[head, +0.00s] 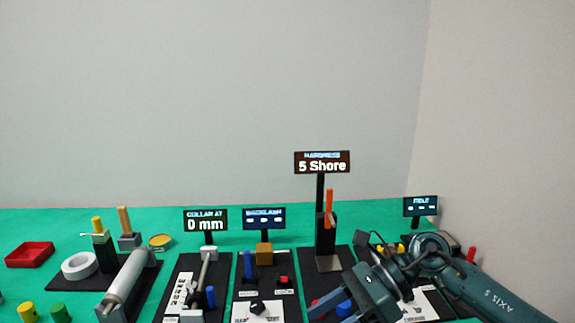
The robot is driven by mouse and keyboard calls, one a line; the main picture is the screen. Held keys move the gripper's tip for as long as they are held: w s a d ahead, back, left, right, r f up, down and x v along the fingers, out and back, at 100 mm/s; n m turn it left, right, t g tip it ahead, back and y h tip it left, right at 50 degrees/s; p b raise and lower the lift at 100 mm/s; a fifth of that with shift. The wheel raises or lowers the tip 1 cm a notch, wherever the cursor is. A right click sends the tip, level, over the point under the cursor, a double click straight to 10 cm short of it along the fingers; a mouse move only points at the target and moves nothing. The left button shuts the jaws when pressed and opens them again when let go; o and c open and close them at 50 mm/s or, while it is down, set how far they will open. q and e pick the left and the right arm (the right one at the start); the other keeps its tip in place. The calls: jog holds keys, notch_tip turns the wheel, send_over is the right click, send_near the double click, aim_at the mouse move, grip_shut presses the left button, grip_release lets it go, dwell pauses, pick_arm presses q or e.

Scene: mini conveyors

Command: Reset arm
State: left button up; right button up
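My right arm comes in from the lower right, and its dark teal gripper (328,311) points down and to the left over a black station mat. Its two fingers look spread apart. A blue piece (344,308) and a red piece (314,302) show beside and between the fingers; I see no clear grip on either. The fingertips lie close to the bottom edge of the picture. My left gripper is not in view.
Stations stand along the green table (150,217). The hardness stand (326,232) reads 5 Shore, left of my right arm. The collar sign (205,220) reads 0 mm. A grey roller (125,284), white ring (80,266) and red tray (30,254) are at left. A wall closes the right side.

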jog(key=s+a+r+m+t+y, duration=0.2)
jog(key=a+m+t+y, duration=0.35)
jog(key=m+y, duration=0.45)
jog(key=d+f+m+t+h+p, duration=0.1)
jog(key=d+f+m+t+h, duration=0.5)
jog(key=m, duration=1)
jog(key=d+f+m+t+h, duration=0.3)
jog(key=f+m+t+h, duration=0.5)
jog(key=m, duration=0.8)
jog(key=s+d+f+m+g+h, duration=0.2)
jog(key=s+f+m+g, duration=0.1)
jog(key=s+f+m, duration=0.1)
jog(key=s+d+f+m+g+h, duration=0.2)
jog(key=s+f+m+g, duration=0.1)
jog(key=s+f, duration=0.4)
jog(key=shift+s+d+f+m, duration=0.25)
jog(key=shift+f+m, duration=0.25)
jog(key=shift+m, duration=0.3)
